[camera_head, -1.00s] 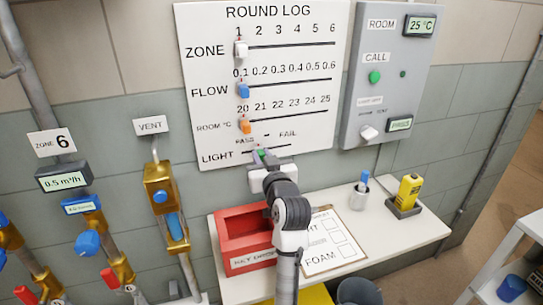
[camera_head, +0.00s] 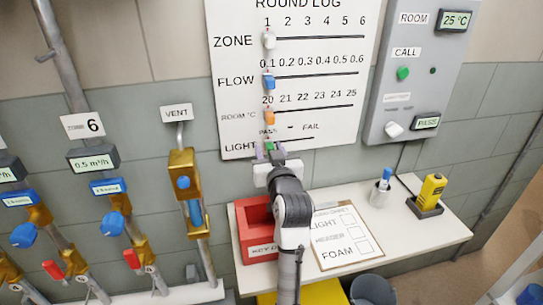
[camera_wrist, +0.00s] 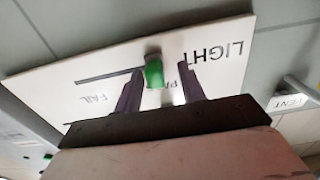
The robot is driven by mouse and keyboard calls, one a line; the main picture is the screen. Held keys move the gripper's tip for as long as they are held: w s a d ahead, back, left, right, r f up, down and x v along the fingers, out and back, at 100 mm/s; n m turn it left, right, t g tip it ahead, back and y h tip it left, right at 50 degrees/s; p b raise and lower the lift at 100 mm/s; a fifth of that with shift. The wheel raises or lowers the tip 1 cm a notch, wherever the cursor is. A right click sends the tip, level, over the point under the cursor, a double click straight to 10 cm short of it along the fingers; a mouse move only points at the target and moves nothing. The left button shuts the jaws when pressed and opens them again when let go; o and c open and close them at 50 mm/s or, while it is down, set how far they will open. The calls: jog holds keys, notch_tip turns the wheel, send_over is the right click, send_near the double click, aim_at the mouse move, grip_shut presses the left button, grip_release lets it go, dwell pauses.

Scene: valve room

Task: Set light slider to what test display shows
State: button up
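The light slider's green knob (camera_head: 268,147) sits at the left, PASS end of its slot on the white ROUND LOG board (camera_head: 230,120). The test display (camera_head: 426,122) on the grey panel reads PASS. My gripper (camera_head: 270,153) is at the light row, in front of the board. In the wrist view, my gripper (camera_wrist: 160,92) is open, with one dark finger on each side of the green knob (camera_wrist: 154,72). Gaps show between the knob and the fingers. The PASS label is partly hidden by a finger in the wrist view.
The zone (camera_head: 269,40), flow (camera_head: 268,82) and room slider (camera_head: 269,117) knobs are above, near the left ends of their slots. A white toggle (camera_head: 394,129) is beside the test display. A red box (camera_head: 256,212) and clipboard (camera_head: 345,238) lie on the shelf below.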

jog(key=p+v, duration=0.2)
jog(key=v, duration=0.9)
jog(key=shift+s+r, duration=0.25)
jog(key=shift+r, duration=0.1)
jog(key=shift+s+p, duration=0.1)
jog(key=shift+p, duration=0.6)
jog(key=p, duration=0.1)
jog(key=s+p, duration=0.1)
jog(key=p, duration=0.3)
jog(key=shift+s+d+f, duration=0.25)
jog(key=shift+s+d, duration=0.15)
jog(key=shift+f, duration=0.1)
